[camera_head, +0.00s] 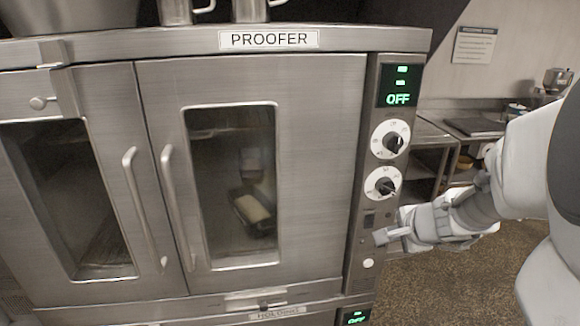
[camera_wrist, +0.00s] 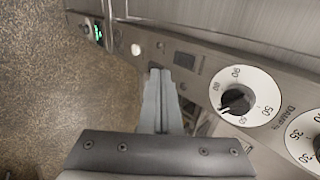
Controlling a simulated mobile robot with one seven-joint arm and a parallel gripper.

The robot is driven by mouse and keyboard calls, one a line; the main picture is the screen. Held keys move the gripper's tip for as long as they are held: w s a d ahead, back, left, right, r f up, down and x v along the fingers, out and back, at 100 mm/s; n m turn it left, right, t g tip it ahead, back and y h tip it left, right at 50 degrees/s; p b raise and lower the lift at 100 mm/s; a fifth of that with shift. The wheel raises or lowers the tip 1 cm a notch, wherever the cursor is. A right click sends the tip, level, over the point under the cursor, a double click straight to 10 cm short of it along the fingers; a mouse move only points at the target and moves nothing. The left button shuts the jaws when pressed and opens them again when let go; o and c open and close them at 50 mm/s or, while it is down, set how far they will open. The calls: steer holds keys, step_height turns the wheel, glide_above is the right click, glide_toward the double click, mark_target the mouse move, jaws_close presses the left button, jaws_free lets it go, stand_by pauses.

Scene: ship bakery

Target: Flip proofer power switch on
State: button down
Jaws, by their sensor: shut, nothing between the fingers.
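The proofer (camera_head: 270,75) is a steel cabinet with a "PROOFER" label and two glass doors. Its control column on the right has a display (camera_head: 399,86) reading green "OFF". Below the two dials, a small dark rectangular switch (camera_head: 368,221) sits on the panel; it also shows in the wrist view (camera_wrist: 185,62). Its exact position is too small to tell. My gripper (camera_head: 381,237) is shut and empty, in front of the lower panel just below and right of that switch. In the wrist view its fingertips (camera_wrist: 167,76) are close to the switch; contact cannot be told.
Two white dials, upper (camera_head: 390,139) and lower (camera_head: 383,186), sit above the switch. A round white button (camera_head: 368,263) is below it. A second "OFF" display (camera_head: 354,317) belongs to the lower unit. Open floor lies right of the proofer.

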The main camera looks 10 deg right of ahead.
mark_target(370, 223)
steer(key=w+f, duration=0.1)
steer(key=w, duration=0.3)
steer(key=w+f, duration=0.1)
steer(key=w, duration=0.1)
steer(key=shift+a+f, duration=0.1)
steer(key=shift+f, duration=0.2)
steer(key=shift+f, duration=0.15)
steer(key=shift+w+f+b, duration=0.1)
steer(key=shift+f+b, duration=0.15)
steer(key=shift+b, duration=0.9)
steer(key=shift+r+p, duration=0.35)
steer(key=shift+p, duration=0.05)
steer(key=shift+r, duration=0.1)
steer(key=shift+r+p, duration=0.65)
steer(key=shift+r, duration=0.1)
